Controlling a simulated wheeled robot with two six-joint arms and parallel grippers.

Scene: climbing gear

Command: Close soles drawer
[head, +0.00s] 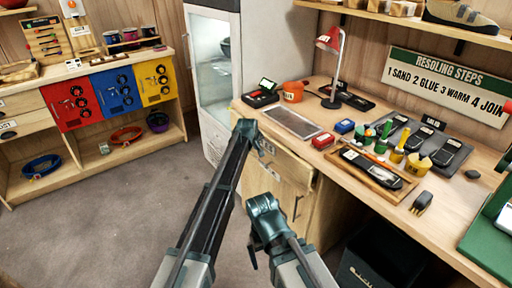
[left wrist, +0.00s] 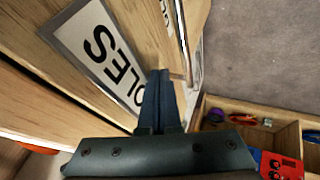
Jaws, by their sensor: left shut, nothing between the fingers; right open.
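The soles drawer (head: 290,168) is a pale wooden front under the workbench's left part. Its white label plate with "OLES" readable (left wrist: 100,50) shows large in the left wrist view. How far the drawer stands out is hard to tell. My left gripper (head: 260,144) is at the drawer front in the head view. Its shut, empty fingers (left wrist: 160,95) reach across the label's edge in the left wrist view; contact cannot be told. My right gripper (head: 262,212) is open and empty, lower down before the cabinet, apart from the drawer.
A cabinet front with a dark handle (head: 297,207) is below the drawer. A glass-door cabinet (head: 215,75) is at the back. The carpet (head: 110,220) at left is clear.

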